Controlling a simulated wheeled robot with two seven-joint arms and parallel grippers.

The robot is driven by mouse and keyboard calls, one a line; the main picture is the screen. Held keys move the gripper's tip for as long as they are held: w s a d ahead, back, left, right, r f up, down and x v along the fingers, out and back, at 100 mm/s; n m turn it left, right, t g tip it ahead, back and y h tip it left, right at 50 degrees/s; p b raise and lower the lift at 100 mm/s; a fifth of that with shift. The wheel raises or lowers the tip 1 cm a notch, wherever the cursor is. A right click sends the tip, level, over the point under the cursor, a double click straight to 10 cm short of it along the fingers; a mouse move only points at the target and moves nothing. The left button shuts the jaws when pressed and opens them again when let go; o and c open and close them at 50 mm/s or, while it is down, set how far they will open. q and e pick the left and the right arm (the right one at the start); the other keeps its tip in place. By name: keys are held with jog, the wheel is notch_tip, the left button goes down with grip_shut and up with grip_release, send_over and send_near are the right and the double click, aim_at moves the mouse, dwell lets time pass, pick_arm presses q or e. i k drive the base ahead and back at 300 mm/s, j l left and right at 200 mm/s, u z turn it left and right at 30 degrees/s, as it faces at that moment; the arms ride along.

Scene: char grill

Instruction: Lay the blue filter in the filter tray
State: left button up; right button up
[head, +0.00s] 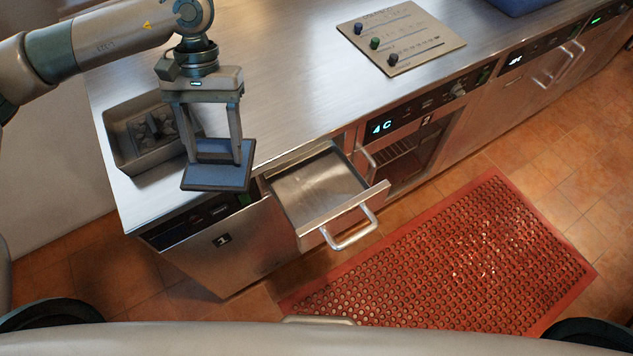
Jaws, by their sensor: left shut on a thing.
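The blue filter (213,178) is a flat slab with a raised edge. It is held above the front left edge of the counter. My left gripper (213,153) points down and is shut on the filter, its two long fingers set wide apart. The shallow metal filter tray (350,208) is pulled out of the counter front like a drawer, with a bar handle, and looks empty. It lies just right of the filter and lower down. My right gripper is not in view.
A control board (410,40) with knobs lies farther back. The steel counter (285,80) between them is clear. A red perforated mat (440,265) covers the floor in front.

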aim_at(324, 199)
jog(key=l+u, duration=0.1)
jog(key=u, duration=0.35)
jog(key=i+l+u, duration=0.1)
jog(key=u, duration=0.4)
jog(key=l+u, duration=0.4)
jog(key=l, duration=0.35)
jog(key=k+l+u, duration=0.15)
jog(key=l+u, duration=0.25)
jog(key=l, duration=0.8)
jog(key=k+l, duration=0.15)
jog(key=l, duration=0.3)
